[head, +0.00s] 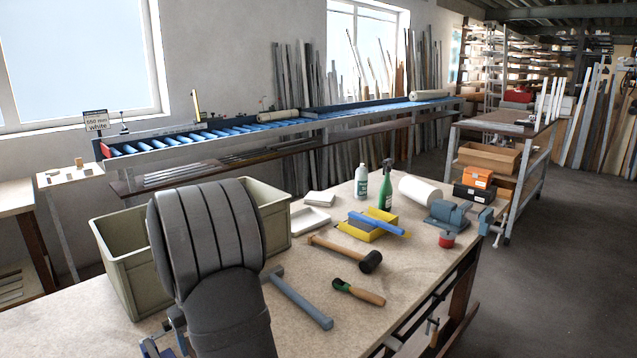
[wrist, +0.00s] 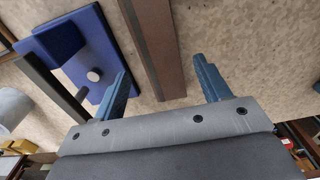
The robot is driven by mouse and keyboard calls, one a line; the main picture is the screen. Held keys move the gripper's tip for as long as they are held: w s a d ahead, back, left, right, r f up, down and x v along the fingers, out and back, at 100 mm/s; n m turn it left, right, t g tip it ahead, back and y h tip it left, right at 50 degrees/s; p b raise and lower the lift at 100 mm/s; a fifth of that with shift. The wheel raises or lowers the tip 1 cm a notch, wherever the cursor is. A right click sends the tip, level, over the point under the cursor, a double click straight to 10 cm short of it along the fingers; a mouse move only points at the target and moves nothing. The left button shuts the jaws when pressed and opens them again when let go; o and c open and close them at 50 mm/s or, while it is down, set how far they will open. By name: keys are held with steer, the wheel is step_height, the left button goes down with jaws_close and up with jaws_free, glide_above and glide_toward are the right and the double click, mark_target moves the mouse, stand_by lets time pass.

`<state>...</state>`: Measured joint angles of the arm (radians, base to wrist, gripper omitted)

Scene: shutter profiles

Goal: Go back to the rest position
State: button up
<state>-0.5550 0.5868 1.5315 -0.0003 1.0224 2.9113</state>
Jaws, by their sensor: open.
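My gripper (wrist: 161,66) shows in the wrist view with its two blue fingers spread wide apart. Nothing is held between them. A brown bar (wrist: 152,40) runs across the speckled bench top behind the gap between the fingers; I cannot tell how far it lies from the fingertips. In the head view my dark arm rises in the left foreground, and my gripper is not clearly visible there.
A blue fixture with a round knob (wrist: 93,75) sits left of the bar. On the bench (head: 420,262) are a green-grey crate (head: 118,262), a mallet (head: 335,250), a hammer (head: 300,301), a green-handled tool (head: 358,292) and bottles. The aisle at right is clear.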

step_height(320, 180, down, 3)
steer(key=shift+f, duration=0.1)
step_height(320, 180, up, 11)
step_height(320, 180, down, 11)
steer(key=shift+f, duration=0.15)
step_height(320, 180, up, 4)
steer(key=shift+f, duration=0.2)
steer(key=d+r, duration=0.7)
steer(key=d, duration=0.5)
steer(key=s+a+n, duration=0.1)
steer(key=s+n, duration=0.3)
steer(key=n, duration=0.8)
steer(key=s+a+n, duration=0.2)
steer(key=s+n, duration=0.2)
steer(key=n, duration=0.7)
steer(key=shift+a+r+n, duration=0.25)
steer(key=shift+r+n, duration=0.1)
steer(key=shift+n, duration=0.05)
